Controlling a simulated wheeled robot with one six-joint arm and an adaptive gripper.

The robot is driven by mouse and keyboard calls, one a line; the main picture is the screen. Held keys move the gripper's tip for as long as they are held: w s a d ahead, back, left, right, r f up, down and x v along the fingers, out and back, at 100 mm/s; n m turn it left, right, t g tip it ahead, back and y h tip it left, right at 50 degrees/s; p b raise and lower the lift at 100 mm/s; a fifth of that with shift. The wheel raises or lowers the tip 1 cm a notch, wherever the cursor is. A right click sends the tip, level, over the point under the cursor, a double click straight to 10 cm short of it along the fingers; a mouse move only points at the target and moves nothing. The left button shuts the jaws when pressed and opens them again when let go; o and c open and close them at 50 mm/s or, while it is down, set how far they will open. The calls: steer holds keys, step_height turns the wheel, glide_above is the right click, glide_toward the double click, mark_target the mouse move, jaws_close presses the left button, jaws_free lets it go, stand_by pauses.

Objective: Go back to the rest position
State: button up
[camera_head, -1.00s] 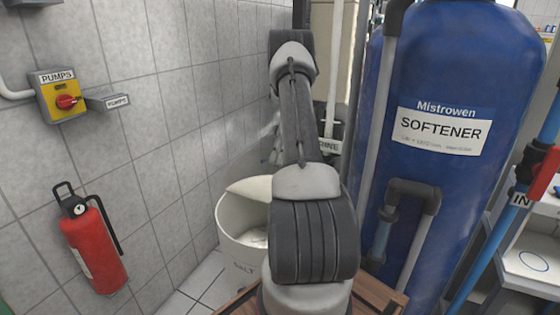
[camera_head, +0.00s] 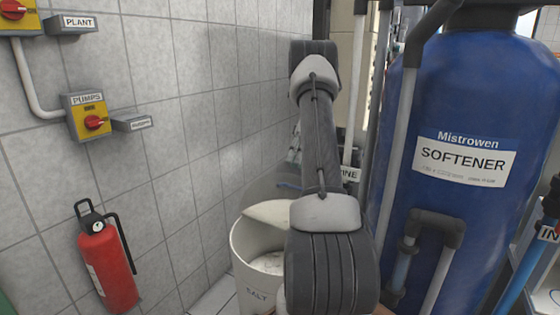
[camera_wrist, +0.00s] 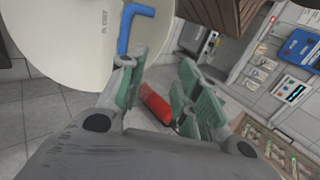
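My arm fills the middle of the head view, and my gripper is hidden there behind its links. In the wrist view my gripper (camera_wrist: 158,75) has its two green-padded fingers apart, with nothing held between them. A white salt bucket (camera_head: 245,270) stands on the floor by the wall, partly behind my arm, with a pale lid part covering its top and white contents showing. A large round white surface with small lettering (camera_wrist: 70,35) is at the upper left of the wrist view. A bent blue piece (camera_wrist: 128,28) shows against it, just beyond the left finger.
A blue softener tank (camera_head: 470,110) with grey pipes (camera_head: 435,225) stands close on the right. A red fire extinguisher (camera_head: 107,265) hangs on the tiled wall at left, below the yellow pumps switch (camera_head: 92,120). A wooden box (camera_wrist: 275,150) is at the wrist view's lower right.

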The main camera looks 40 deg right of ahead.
steer(key=s+a+r+m+t+h, duration=0.1)
steer(key=s+a+r+h, duration=0.2)
steer(key=a+r, duration=0.5)
steer(key=s+a+r+m+t+h, duration=0.1)
steer(key=s+a+r+h, duration=0.15)
steer(key=a+r, duration=0.5)
steer(key=s+a+f+m+t+h, duration=0.1)
steer(key=s+a+f+t, duration=0.1)
steer(key=s+a, duration=0.4)
steer(key=s+a+f+m+t+h, duration=0.1)
steer(key=s+a+t, duration=0.2)
steer(key=s, duration=0.7)
steer(key=a, duration=0.2)
steer(key=shift+s+a+f, duration=0.15)
steer(key=shift+a+f, duration=0.2)
steer(key=shift+f, duration=0.05)
